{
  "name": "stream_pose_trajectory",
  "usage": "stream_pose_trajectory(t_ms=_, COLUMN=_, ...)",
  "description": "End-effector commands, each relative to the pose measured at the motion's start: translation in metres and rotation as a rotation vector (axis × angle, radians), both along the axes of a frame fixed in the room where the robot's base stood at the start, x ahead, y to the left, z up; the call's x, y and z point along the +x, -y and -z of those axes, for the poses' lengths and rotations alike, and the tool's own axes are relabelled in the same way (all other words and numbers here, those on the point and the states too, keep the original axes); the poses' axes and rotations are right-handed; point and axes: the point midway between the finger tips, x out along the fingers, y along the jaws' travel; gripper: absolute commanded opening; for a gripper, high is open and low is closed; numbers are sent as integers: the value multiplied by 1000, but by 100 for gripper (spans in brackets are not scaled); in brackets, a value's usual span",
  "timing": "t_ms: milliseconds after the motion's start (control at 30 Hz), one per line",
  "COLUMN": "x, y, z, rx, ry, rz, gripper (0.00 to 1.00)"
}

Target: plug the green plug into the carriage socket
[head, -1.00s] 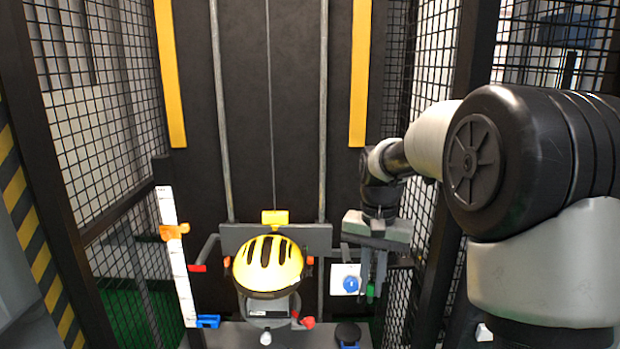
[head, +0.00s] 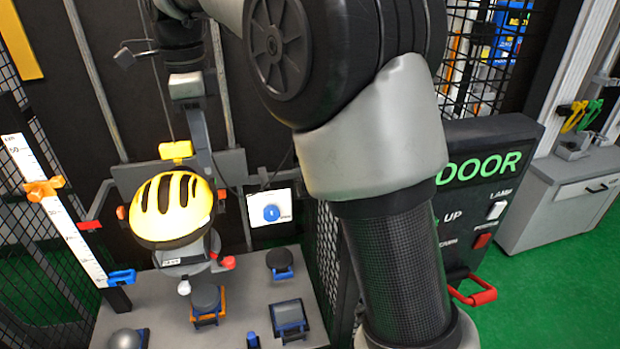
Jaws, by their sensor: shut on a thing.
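My gripper (head: 207,160) points down just right of the yellow helmet, in front of the grey carriage (head: 234,170). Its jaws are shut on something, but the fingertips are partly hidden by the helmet. The green plug does not show clearly now; a thin dark cable (head: 284,160) runs near the gripper. I cannot make out the carriage socket; it may be hidden behind the helmet or the gripper.
The yellow helmet (head: 172,208) sits on a headform above a grey base with several anvils (head: 206,302). A white scale (head: 55,205) stands left. A DOOR control box (head: 478,185) is at right.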

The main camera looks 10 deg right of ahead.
Motion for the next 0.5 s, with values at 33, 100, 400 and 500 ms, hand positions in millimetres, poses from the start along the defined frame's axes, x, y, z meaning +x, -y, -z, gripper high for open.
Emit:
stream_pose_trajectory(t_ms=33, x=-2, y=-4, z=-1, rx=0, ry=0, rz=21, gripper=0)
stream_pose_trajectory(t_ms=100, x=-3, y=-6, z=-3, rx=0, ry=-1, rz=41, gripper=0)
stream_pose_trajectory(t_ms=400, x=-3, y=-6, z=-3, rx=0, ry=-1, rz=49, gripper=0)
stream_pose_trajectory(t_ms=500, x=-2, y=3, z=-3, rx=-1, ry=-1, rz=52, gripper=0)
